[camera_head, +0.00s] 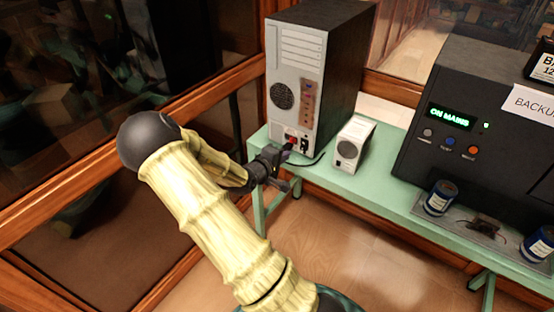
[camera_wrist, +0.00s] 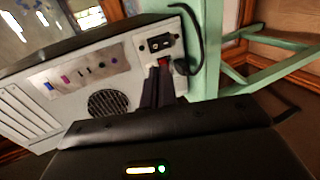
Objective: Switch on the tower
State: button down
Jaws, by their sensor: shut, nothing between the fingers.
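The tower (camera_head: 345,50) is a computer case with a light grey rear panel and dark side, upright on the green bench. Its rear panel (camera_wrist: 60,105) fills the left of the wrist view, with a round fan grille and a port strip. Low on that panel is a small red switch (camera_head: 291,137), beside a black socket (camera_head: 304,145). The wrist view shows the red part (camera_wrist: 162,62) at my fingertips and the socket (camera_wrist: 160,44) just beyond. My gripper (camera_head: 284,155) is shut and empty, its tips at or very near the switch; contact is unclear. The fingers hide part of the switch.
A small white speaker-like box (camera_head: 354,143) stands right of the tower on the green bench (camera_head: 385,185). A black cable (camera_wrist: 188,27) loops beside the socket. A dark backup unit (camera_head: 480,110) reading "ON MAINS" and blue cans (camera_head: 441,197) stand farther right. Wood-framed glass is at left.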

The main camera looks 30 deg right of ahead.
aim_at(302, 149)
jog(key=v, duration=0.3)
jog(key=shift+s+a+r, duration=0.2)
jog(key=shift+a, duration=0.1)
jog(key=shift+f+p, duration=0.15)
jog(key=shift+p, duration=0.8)
jog(key=shift+a+f+p, duration=0.1)
jog(key=shift+f+p, duration=0.3)
jog(key=shift+f, duration=0.2)
jog(key=p+x, duration=0.1)
jog(key=x, duration=1.2)
jog(key=shift+w+d+f, duration=0.25)
jog(key=shift+d+f, duration=0.05)
jog(key=shift+d, duration=0.15)
jog(key=shift+f, duration=0.1)
